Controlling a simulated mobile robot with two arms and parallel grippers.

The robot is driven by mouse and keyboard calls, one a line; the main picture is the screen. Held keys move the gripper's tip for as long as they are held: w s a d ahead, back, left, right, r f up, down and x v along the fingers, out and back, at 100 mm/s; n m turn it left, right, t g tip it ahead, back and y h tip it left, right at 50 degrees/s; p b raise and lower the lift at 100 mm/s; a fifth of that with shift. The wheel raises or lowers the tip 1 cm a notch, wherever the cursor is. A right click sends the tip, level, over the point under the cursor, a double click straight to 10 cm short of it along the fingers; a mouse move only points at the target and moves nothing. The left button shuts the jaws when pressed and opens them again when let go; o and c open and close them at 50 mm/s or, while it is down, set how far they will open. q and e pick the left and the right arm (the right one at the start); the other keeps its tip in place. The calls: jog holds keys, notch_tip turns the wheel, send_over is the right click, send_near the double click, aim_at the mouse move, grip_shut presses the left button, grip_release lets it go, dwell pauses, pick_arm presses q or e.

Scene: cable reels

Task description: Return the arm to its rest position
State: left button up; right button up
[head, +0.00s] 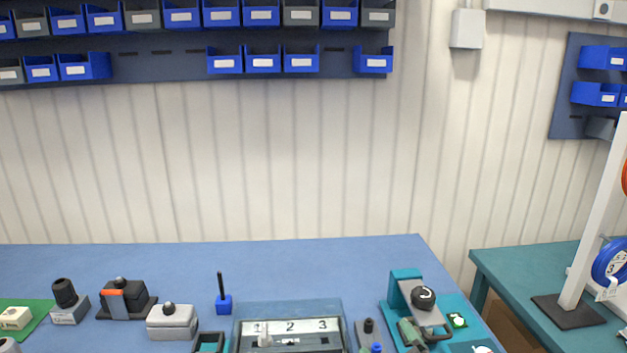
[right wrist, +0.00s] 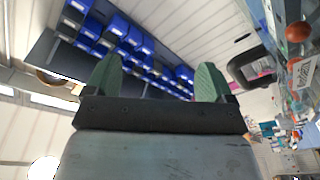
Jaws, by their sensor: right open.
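My right gripper (right wrist: 159,66) shows in the right wrist view, with its two green fingers spread wide apart. Nothing is between the fingers. Behind them I see the wall with blue bins, tilted in this view. I cannot make out my right gripper clearly in the head view. My left gripper is not in either view.
A blue workbench (head: 330,262) holds a tray numbered 1, 2, 3 (head: 290,325), a teal fixture with a black knob (head: 405,288), a blue pen stand (head: 223,304) and several small devices. A teal table (head: 530,265) with a white reel post (head: 598,215) stands at right. The bench's back strip is clear.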

jog(key=s+d+f+m+g+h, duration=0.5)
jog(key=s+d+f+m+g, duration=0.15)
jog(key=s+f, duration=0.45)
jog(key=s+d+f+m+g, duration=0.1)
jog(key=s+f+m+g, duration=0.3)
jog(key=s+g, duration=0.85)
jog(key=s+f+n+t, duration=0.1)
jog(key=s+f, duration=0.2)
jog(key=f, duration=1.1)
jog(key=s+f+n+t, duration=0.1)
jog(key=s+f, duration=0.2)
jog(key=f, duration=1.2)
jog(key=s+d+f, duration=0.3)
jog(key=s+f, duration=1.1)
jog(key=s, duration=0.1)
jog(key=shift+g, duration=0.4)
jog(key=shift+f, duration=0.1)
jog(key=shift+c, duration=0.5)
